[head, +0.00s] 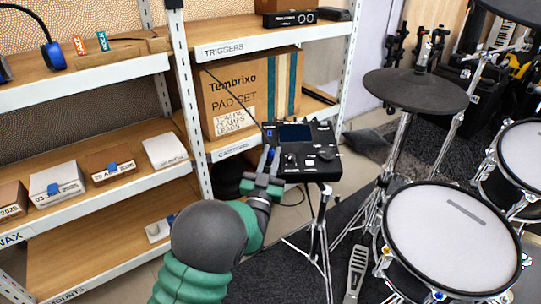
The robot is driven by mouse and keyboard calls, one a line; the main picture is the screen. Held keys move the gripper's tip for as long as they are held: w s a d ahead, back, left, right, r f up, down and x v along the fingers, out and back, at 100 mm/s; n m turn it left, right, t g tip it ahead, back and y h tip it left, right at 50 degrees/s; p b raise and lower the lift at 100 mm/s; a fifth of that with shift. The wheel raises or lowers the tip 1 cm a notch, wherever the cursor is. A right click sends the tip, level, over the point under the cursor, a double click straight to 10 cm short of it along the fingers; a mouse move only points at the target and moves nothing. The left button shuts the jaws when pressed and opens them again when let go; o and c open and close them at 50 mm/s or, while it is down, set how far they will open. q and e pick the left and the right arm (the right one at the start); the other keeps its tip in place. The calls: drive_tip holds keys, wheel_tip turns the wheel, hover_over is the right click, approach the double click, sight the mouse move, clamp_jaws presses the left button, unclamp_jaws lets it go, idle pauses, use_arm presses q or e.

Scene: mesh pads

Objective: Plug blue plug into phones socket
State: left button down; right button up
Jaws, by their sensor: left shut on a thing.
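The black drum module (312,162), with a small screen, knobs and buttons on its top, sits on a stand right of the shelf upright. My left gripper (269,163) reaches up from below and is at the module's left edge. It is shut on a small blue plug (270,152), mostly hidden between the fingers. I cannot tell whether the plug touches the module or sits in a socket. The phones socket cannot be made out at this size. My right gripper is not in view.
A metal shelf rack with labelled boards (100,157) stands at the left. A large Tembrixo pad set box (250,95) is behind the module. A cymbal pad (416,90) and a mesh drum pad (446,237) stand at the right. A pedal (356,270) is on the floor.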

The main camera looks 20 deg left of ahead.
use_arm(q)
drive_tip(key=shift+f, duration=0.2)
drive_tip(key=c, duration=1.3)
unclamp_jaws()
drive_tip(key=shift+w, duration=0.1)
drive_tip(key=shift+o, duration=0.2)
drive_tip(key=a+p+v, duration=0.1)
drive_tip(key=v, duration=1.6)
drive_tip(key=shift+d+r, duration=0.2)
drive_tip(key=shift+d, duration=0.25)
